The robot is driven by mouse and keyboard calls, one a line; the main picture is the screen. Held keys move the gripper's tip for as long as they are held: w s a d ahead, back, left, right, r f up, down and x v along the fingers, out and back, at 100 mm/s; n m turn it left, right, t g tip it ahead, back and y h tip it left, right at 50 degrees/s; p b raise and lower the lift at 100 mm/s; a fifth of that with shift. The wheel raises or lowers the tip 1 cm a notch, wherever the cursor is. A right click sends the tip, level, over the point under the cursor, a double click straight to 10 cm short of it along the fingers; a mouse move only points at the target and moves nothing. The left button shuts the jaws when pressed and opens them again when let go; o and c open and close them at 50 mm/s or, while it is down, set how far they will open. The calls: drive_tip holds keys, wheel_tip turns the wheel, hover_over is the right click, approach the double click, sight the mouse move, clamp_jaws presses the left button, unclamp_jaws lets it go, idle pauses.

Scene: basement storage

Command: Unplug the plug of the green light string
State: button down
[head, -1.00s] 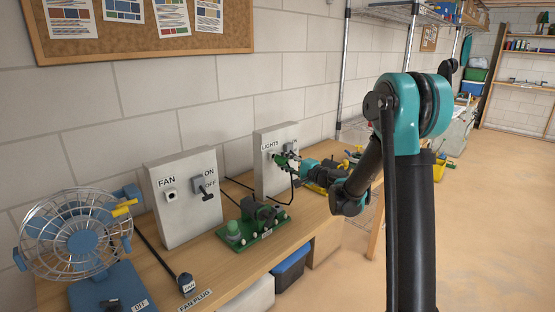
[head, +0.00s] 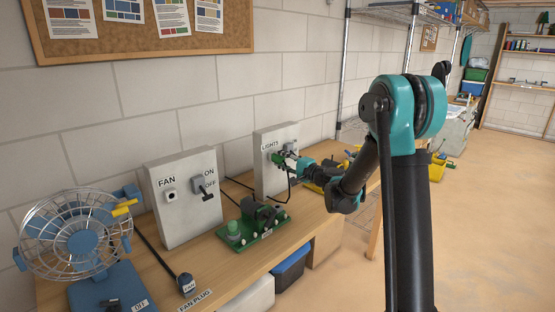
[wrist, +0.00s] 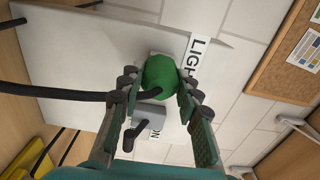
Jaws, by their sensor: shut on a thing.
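The green plug (wrist: 160,76) of the light string sits between my two fingers in the wrist view, in front of the white LIGHTS panel (wrist: 75,45). A black cable (wrist: 50,93) runs left from it. My gripper (wrist: 160,82) is shut on the plug, one finger on each side. In the head view my gripper (head: 286,162) is at the front of the LIGHTS panel (head: 264,182), and the plug is mostly hidden. I cannot tell whether the plug is seated in its socket. A green base with small pale bulbs (head: 268,231) stands on the bench below.
A grey lever switch (wrist: 150,116) is close beside the plug. The FAN panel (head: 180,205), a blue wire fan (head: 75,238) and the fan plug (head: 186,284) are to the left on the wooden bench. Yellow bins (head: 437,168) and open floor lie to the right.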

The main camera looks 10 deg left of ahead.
drive_tip(key=shift+w+a, duration=0.25)
drive_tip(key=shift+a, duration=0.05)
idle(0.4)
drive_tip(key=c, duration=1)
unclamp_jaws()
drive_tip(key=v, duration=0.9)
drive_tip(key=shift+s, duration=0.1)
